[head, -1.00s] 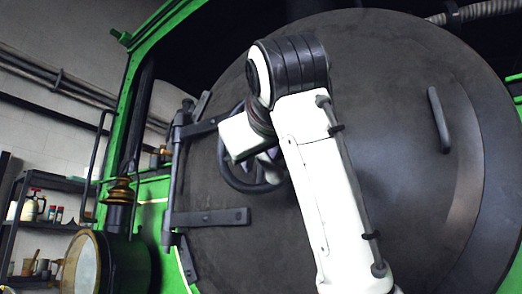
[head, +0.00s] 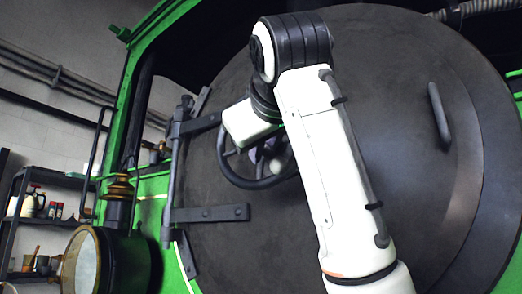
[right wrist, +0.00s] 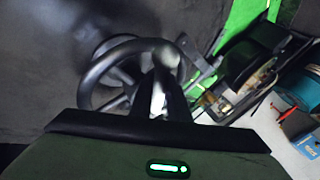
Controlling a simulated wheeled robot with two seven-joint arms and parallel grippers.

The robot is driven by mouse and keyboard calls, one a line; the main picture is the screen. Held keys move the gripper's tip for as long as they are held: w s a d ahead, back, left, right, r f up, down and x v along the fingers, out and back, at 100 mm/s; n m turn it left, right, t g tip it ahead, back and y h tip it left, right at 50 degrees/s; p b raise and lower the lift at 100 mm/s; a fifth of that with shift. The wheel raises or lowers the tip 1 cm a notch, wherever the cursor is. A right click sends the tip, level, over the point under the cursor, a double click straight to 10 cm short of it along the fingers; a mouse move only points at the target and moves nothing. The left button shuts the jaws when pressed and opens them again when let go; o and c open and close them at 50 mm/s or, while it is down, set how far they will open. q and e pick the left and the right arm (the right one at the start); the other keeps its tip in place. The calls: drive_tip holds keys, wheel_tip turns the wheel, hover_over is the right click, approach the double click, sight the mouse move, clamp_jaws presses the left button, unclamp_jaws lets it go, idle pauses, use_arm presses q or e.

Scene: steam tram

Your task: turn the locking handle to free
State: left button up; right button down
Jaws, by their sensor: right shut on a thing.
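A dark spoked handwheel (head: 240,181) sits at the middle of the big round dark door (head: 390,110); it also shows in the right wrist view (right wrist: 98,66). The locking handle (right wrist: 167,57), a lever with a rounded end, stands in front of the wheel in the right wrist view. My right gripper (right wrist: 160,103) is shut on this handle, its fingers partly dark and blurred. In the head view my right gripper (head: 268,158) is at the wheel, mostly hidden behind my white wrist and forearm. My left gripper is not in view.
Hinge straps (head: 212,214) and a vertical hinge bar lie on the door's left. A grab bar (head: 439,118) is on its right. A brass-rimmed lamp (head: 95,265) stands at the lower left, before shelves (head: 45,185) with bottles and tools. A green frame (head: 118,120) edges the door.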

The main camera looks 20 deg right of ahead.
drive_tip(key=shift+s+d+r+n+g, duration=0.2)
drive_tip(key=shift+s+r+n+g, duration=0.15)
drive_tip(key=shift+n+g, duration=0.2)
drive_tip(key=shift+s+d+r+n+g, duration=0.2)
drive_tip(key=shift+s+r+n+g, duration=0.05)
drive_tip(key=shift+r+n+g, duration=0.25)
drive_tip(key=shift+s+d+r+n+g, duration=0.25)
drive_tip(key=shift+s+r+n+g, duration=0.05)
drive_tip(key=shift+r+n+g, duration=0.4)
drive_tip(key=shift+g, duration=0.25)
drive_tip(key=c, duration=1.7)
unclamp_jaws()
drive_tip(key=shift+s+r, duration=0.1)
drive_tip(key=v, duration=1)
drive_tip(key=shift+a, duration=0.15)
drive_tip(key=shift+c, duration=0.3)
